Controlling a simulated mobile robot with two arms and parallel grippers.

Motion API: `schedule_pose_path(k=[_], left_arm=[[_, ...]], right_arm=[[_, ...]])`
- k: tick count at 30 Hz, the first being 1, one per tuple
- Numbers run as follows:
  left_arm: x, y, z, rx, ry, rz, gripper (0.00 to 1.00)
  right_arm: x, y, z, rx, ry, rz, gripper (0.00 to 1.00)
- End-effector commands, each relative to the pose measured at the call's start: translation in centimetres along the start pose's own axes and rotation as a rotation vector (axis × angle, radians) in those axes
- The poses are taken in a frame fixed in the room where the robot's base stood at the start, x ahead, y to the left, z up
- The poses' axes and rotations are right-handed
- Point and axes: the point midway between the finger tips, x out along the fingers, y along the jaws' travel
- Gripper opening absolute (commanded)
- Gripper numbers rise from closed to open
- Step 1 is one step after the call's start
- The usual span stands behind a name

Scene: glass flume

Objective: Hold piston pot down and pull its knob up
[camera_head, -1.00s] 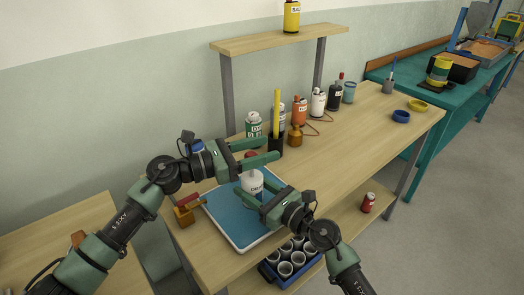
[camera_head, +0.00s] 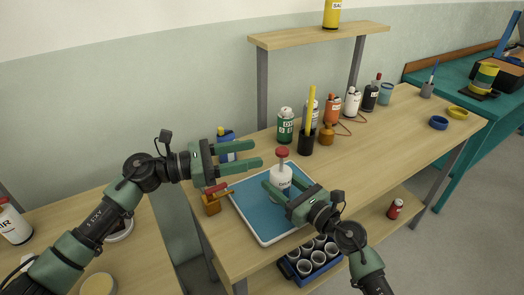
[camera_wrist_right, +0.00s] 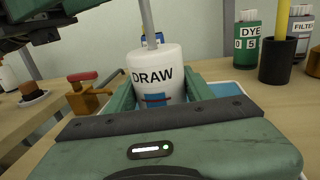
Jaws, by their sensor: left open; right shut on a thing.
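The piston pot (camera_head: 281,182) is a white cylinder labelled DRAW, standing upright on the blue tray mat. Its red knob (camera_head: 282,151) sits above the lid on a grey rod (camera_wrist_right: 149,20); the knob is out of the right wrist view. My right gripper (camera_head: 276,190) is shut around the pot's sides, and its green fingers flank the pot (camera_wrist_right: 157,72) in the right wrist view. My left gripper (camera_head: 256,154) is open and empty, its fingertips just left of the knob in the head view. I cannot tell the exact gap between them.
The white-rimmed tray (camera_head: 265,242) lies near the table's front. A green DYE bottle (camera_head: 286,125) and a black holder with a yellow stick (camera_head: 306,143) stand behind.

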Motion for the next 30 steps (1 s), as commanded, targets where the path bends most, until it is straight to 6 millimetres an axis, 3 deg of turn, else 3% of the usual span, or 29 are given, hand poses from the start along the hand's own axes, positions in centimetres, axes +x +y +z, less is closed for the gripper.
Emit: schedule_pose_path(k=[12,13,15,26,30], left_arm=[[-0.3,0.0,0.0,0.000,0.000,0.000,0.52],[-0.3,0.0,0.0,0.000,0.000,0.000,0.52],[-0.3,0.0,0.0,0.000,0.000,0.000,0.52],[-0.3,0.0,0.0,0.000,0.000,0.000,0.52],[-0.3,0.0,0.0,0.000,0.000,0.000,0.52]], right_arm=[[0.0,0.0,0.0,0.000,0.000,0.001,0.05],[0.0,0.0,0.0,0.000,0.000,0.001,0.57],[0.0,0.0,0.0,0.000,0.000,0.001,0.77],[-0.2,0.0,0.0,0.000,0.000,0.000,0.77],[-1.7,-0.1,-0.1,-0.002,0.002,-0.001,0.77]])
